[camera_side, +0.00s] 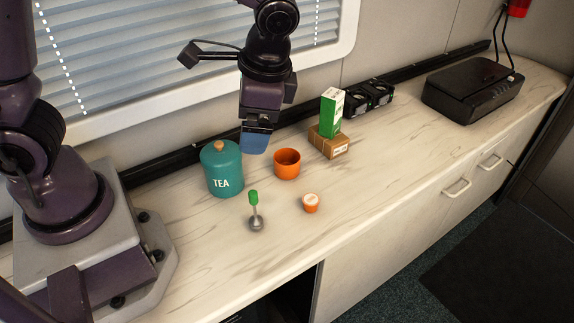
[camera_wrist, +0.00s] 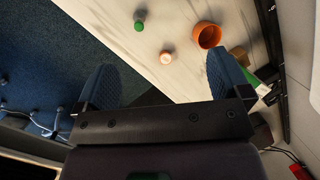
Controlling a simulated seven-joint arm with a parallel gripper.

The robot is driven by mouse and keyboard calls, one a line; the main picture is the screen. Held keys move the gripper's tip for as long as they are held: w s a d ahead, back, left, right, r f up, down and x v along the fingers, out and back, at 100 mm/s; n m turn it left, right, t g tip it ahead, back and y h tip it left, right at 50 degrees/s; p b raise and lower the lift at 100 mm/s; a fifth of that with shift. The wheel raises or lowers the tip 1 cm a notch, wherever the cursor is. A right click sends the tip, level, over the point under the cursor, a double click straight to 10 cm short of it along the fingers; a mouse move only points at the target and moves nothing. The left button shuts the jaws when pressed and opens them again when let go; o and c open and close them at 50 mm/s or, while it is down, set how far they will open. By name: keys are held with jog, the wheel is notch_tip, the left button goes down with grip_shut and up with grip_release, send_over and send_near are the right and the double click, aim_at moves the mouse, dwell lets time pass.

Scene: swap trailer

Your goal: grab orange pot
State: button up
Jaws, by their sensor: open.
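The orange pot (camera_side: 287,164) stands upright on the marble-look counter, between the teal tea canister (camera_side: 222,168) and a small cardboard box (camera_side: 329,142). Its open top faces up and looks empty. In the wrist view the orange pot (camera_wrist: 207,36) is at the upper right, beyond the right fingertip. My gripper (camera_side: 255,143) hangs above the counter, up and to the left of the pot in the side view, apart from it. In the wrist view my gripper (camera_wrist: 160,83) has its two blue fingers wide apart with nothing between them.
A small orange cup with a pale top (camera_side: 311,203) and a green-handled scoop (camera_side: 254,211) are in front of the pot. A green-and-white carton (camera_side: 332,111) stands on the cardboard box. A black printer-like device (camera_side: 473,92) is at the far right. The counter's right front is clear.

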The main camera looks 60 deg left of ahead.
aim_at(280, 155)
jog(key=w+f+m+y, duration=0.2)
jog(key=f+m+y, duration=0.1)
jog(key=f, duration=0.3)
jog(key=w+d+f+m+y, duration=0.1)
jog(key=w+f+m+y, duration=0.2)
jog(key=f, duration=0.3)
jog(key=w+d+f+m+y, duration=0.1)
jog(key=w+f+m+y, duration=0.1)
jog(key=f, duration=0.4)
jog(key=shift+w+d+m+y, duration=0.25)
jog(key=shift+w+m+y, duration=0.25)
jog(key=shift+m, duration=0.4)
jog(key=shift+w+f+m+y, duration=0.35)
jog(key=shift+w+m, duration=0.15)
jog(key=shift+w, duration=0.25)
jog(key=w+r, duration=0.1)
jog(key=w+r+m+t+y, duration=0.1)
jog(key=shift+w+r+m, duration=0.15)
jog(key=shift+w+m, duration=0.15)
jog(key=shift+w, duration=0.1)
jog(key=shift+s+a, duration=0.1)
jog(key=shift+a, duration=0.3)
jog(key=x, duration=1.2)
jog(key=c, duration=1)
